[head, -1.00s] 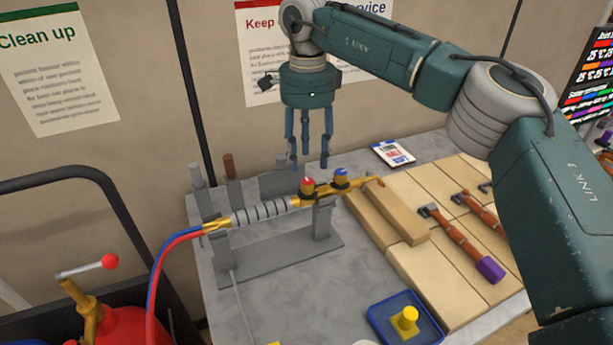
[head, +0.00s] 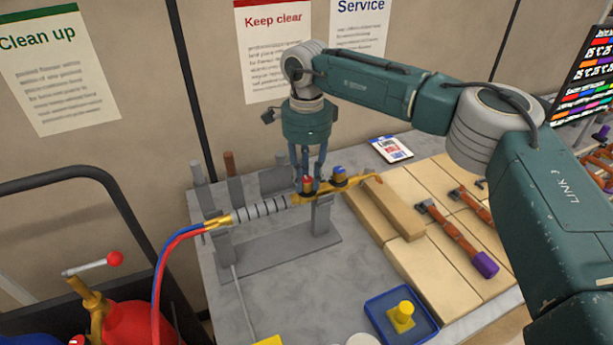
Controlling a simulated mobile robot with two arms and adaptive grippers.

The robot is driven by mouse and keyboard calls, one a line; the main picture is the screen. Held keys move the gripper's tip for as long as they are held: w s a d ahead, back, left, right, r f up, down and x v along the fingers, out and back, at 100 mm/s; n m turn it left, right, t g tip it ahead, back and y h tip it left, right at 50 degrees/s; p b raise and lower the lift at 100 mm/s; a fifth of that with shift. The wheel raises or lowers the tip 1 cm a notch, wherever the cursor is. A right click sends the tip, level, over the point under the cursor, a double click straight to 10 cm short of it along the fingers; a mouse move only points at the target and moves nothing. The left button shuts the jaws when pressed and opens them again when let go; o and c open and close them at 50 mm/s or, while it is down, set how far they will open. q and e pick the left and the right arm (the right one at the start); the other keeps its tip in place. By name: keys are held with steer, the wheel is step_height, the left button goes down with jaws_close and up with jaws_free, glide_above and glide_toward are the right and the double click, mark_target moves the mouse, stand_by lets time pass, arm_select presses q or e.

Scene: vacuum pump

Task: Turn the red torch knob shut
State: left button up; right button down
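The torch (head: 262,208) lies across a grey stand (head: 280,247), with a red and a blue hose leaving its left end. Its red knob (head: 308,182) and blue knob (head: 339,174) stand up on the brass body. My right gripper (head: 312,178) points straight down from above, its fingertips at the height of the red knob and around or just behind it. The fingers look spread, with a gap between them. Whether they touch the knob cannot be told. My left gripper is not in view.
A blue tray (head: 431,328) with a yellow part stands at the front. Tan bricks (head: 430,270) and hammers (head: 455,238) lie to the right. A card (head: 391,150) lies at the back. Upright tools (head: 234,178) stand behind the torch. A red cylinder (head: 140,322) is at lower left.

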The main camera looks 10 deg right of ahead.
stand_by(0.3)
steer(key=m+b, duration=0.2)
steer(key=m, duration=0.1)
steer(key=shift+f+b, duration=0.1)
steer(key=shift+b, duration=0.2)
steer(key=m+b, duration=0.2)
steer(key=m, duration=0.3)
steer(key=m+b, duration=0.2)
steer(key=m, duration=0.3)
steer(key=shift+w, duration=0.1)
steer(key=m, duration=0.3)
steer(key=m+b, duration=0.1)
steer(key=shift+r, duration=0.25)
steer(key=shift+m, duration=0.4)
steer(key=c, duration=1.5)
jaws_free()
steer(key=shift+o, duration=0.2)
